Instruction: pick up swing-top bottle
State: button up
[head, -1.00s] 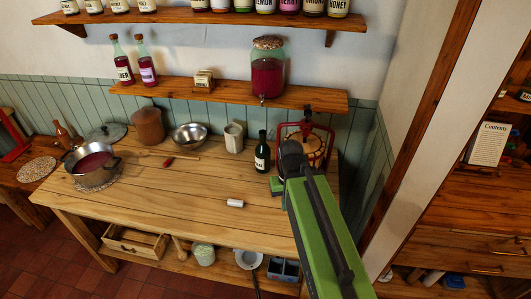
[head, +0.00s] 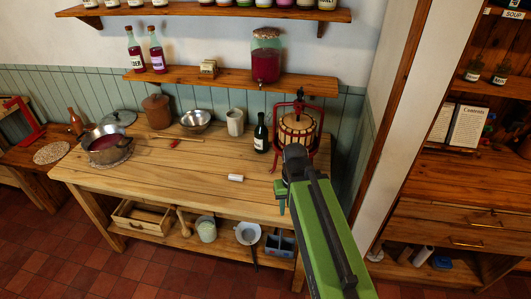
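Two clear bottles of red liquid with pale labels stand side by side on the lower wall shelf, a left one (head: 134,52) and a right one (head: 157,50). Their caps look like swing-tops, but they are too small to be sure. A dark bottle with a white label (head: 260,136) stands upright on the workbench. My gripper (head: 281,190) is at the end of my green arm, over the right front part of the bench, apart from the bottles. It is seen from behind, and its fingers are mostly hidden by the arm.
The pine workbench (head: 150,180) has a bare front middle with a small white cylinder (head: 236,178). A red-framed press (head: 297,128) stands behind my gripper. A glass dispenser (head: 266,58) shares the bottles' shelf.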

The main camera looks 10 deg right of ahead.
aim_at(261, 133)
jog(key=k, duration=0.7)
jog(key=u, duration=0.75)
jog(key=i, duration=1.2)
jog(key=u, duration=0.85)
jog(key=i, duration=0.75)
jog(key=u, duration=0.05)
